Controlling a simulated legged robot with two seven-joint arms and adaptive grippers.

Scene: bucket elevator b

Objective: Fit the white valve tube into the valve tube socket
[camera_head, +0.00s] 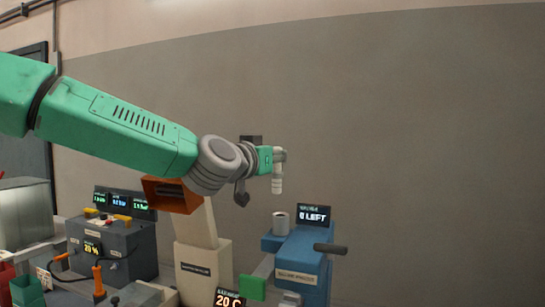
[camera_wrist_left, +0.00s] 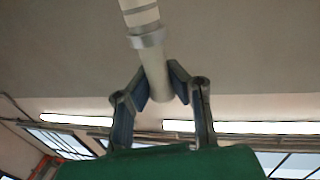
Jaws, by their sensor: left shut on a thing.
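The white valve tube (camera_head: 277,184) hangs upright below my left gripper (camera_head: 279,155) in the head view. In the left wrist view, the tube (camera_wrist_left: 146,38) has a grey collar and pale bands. The two fingers of my left gripper (camera_wrist_left: 163,84) are shut on its plain end. A light grey, upright round cylinder (camera_head: 281,223) stands on the blue machine (camera_head: 300,255), below the tube and apart from it. It may be the socket; I cannot tell for sure. My right gripper is not in view.
A display reading "0 LEFT" (camera_head: 314,215) stands just right of the cylinder. A dark handle (camera_head: 330,248) sticks out from the blue machine. A beige machine (camera_head: 203,265) and a dark control box (camera_head: 112,245) stand to the left. The air at the right is free.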

